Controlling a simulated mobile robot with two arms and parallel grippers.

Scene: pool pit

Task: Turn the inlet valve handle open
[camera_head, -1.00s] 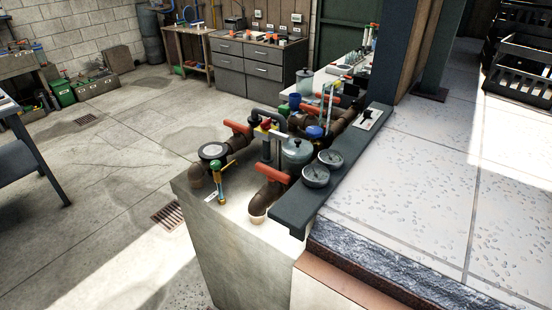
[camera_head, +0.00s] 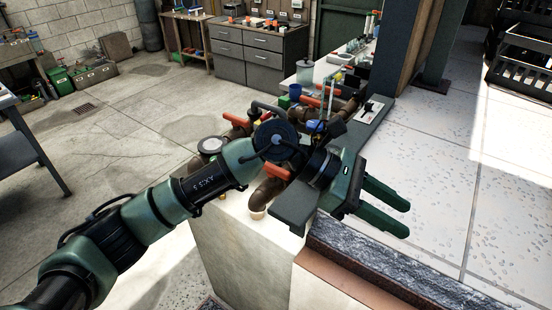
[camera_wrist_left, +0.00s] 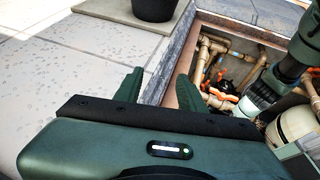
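My left gripper (camera_head: 405,218) reaches in from the left, across the pipework, and points right over the paved deck. Its two green fingers are apart with nothing between them; they also show spread in the left wrist view (camera_wrist_left: 157,88). Brown pipes with orange valve handles stand behind and below my arm: one handle (camera_head: 236,118) is left of the wrist, another (camera_head: 277,171) is partly covered by it. An orange handle also shows in the pit in the left wrist view (camera_wrist_left: 217,103). I cannot tell which handle is the inlet's. My right gripper is not in view.
A dark panel (camera_head: 294,210) runs beside the pipes under my wrist. A dark pillar (camera_head: 396,45) stands behind. Paved deck (camera_head: 450,170) is open at the right. A dark pot (camera_wrist_left: 153,8) stands on the deck in the left wrist view.

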